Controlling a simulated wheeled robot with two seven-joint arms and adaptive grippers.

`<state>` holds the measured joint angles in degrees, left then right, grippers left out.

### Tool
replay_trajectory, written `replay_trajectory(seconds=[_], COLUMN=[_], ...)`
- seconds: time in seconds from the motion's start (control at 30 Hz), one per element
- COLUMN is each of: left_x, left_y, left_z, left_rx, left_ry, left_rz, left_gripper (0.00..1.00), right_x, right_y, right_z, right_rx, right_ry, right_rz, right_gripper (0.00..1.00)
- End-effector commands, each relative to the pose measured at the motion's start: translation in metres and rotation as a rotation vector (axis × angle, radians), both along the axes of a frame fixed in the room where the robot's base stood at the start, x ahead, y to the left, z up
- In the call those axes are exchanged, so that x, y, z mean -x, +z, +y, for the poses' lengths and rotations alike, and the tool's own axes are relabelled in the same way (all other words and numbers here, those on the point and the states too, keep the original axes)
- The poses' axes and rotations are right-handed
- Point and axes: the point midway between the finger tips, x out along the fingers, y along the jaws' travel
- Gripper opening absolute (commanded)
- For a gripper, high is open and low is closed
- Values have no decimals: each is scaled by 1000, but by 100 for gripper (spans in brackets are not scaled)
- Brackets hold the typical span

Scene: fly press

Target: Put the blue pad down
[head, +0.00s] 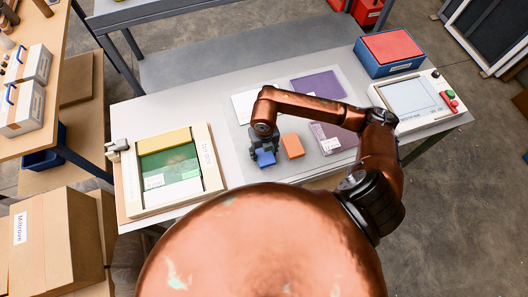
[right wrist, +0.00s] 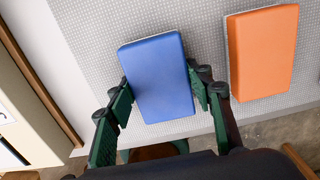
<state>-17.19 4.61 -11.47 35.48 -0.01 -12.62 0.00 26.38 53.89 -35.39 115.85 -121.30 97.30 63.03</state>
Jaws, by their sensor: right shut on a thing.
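The blue pad (head: 265,157) is a small block at the front left of the grey mat (head: 237,164). My right gripper (head: 262,146) is over it in the head view. In the right wrist view the blue pad (right wrist: 157,78) lies between the two green fingers of my right gripper (right wrist: 165,98), which are shut on its long sides. I cannot tell whether the pad touches the mat or is just above it. An orange pad (head: 292,146) lies on the mat to the right, apart from the blue one; it also shows in the right wrist view (right wrist: 262,52). My left gripper is not in view.
A framed tray with a green sheet (head: 177,172) stands left of the mat. Purple and white sheets lie on the mat. A blue box with a red top (head: 391,47) and a white device with a green and a red button (head: 413,98) stand at the right.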

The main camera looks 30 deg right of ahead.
Motion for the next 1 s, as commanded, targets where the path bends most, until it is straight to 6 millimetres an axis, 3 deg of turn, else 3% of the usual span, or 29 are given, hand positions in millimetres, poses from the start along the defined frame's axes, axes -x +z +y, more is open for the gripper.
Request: replay_trajectory(seconds=[0.23, 0.27, 0.5, 0.8, 1.0], left_x=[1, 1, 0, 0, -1], left_y=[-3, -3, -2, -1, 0], left_z=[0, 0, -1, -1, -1], left_rx=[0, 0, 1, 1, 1], left_ry=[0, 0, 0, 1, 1], left_rz=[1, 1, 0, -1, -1], left_gripper=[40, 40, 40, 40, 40], right_x=[0, 0, 0, 0, -2], right_y=[-3, -3, -2, 0, 23], right_z=[0, 0, 0, 0, 0], right_rx=[0, 0, 0, 0, -1], right_ry=[0, 0, 0, 0, 2], right_rz=[-1, -1, -1, -1, -6], right_gripper=[21, 49, 65, 65, 65])
